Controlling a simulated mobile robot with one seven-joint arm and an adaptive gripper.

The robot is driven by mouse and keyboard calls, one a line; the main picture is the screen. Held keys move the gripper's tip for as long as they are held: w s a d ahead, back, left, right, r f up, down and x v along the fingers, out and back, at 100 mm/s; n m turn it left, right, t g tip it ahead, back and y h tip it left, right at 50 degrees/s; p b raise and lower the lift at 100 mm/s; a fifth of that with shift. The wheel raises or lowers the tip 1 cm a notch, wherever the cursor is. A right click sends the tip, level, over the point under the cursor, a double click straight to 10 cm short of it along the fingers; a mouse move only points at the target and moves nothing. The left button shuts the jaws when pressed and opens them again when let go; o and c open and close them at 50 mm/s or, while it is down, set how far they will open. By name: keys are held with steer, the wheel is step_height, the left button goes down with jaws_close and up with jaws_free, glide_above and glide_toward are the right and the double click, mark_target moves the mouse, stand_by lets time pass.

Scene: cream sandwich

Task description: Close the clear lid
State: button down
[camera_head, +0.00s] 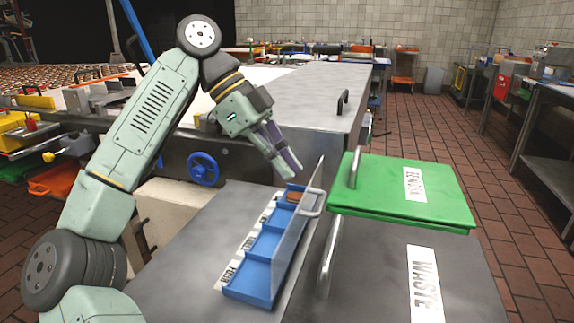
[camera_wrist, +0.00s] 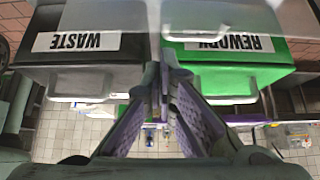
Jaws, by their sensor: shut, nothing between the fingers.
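The clear lid (camera_head: 299,228) stands open, roughly upright, along the right side of a blue compartment tray (camera_head: 246,292) in the head view. Its pale handle (camera_head: 313,202) sticks out near the far end. My gripper (camera_head: 291,168) is shut and empty, above the far end of the tray and close to the lid's upper far corner. I cannot tell whether it touches the lid. In the wrist view my purple-padded fingers (camera_wrist: 163,75) are together, with nothing between them. A see-through band crosses the top of that view; I cannot tell whether it is the lid.
A brown item (camera_head: 294,196) lies in the tray's far compartment. Right of the lid are a green REWORK bin lid (camera_head: 440,204) and a grey WASTE bin lid (camera_head: 385,275), both with handles. A steel cabinet (camera_head: 320,95) with a blue handwheel (camera_head: 203,169) stands behind.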

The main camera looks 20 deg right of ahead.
mark_target(306, 195)
steer(key=x, duration=0.6)
steer(key=shift+s+d+f, duration=0.2)
steer(key=shift+d+f, duration=0.05)
steer(key=shift+w+a, duration=0.1)
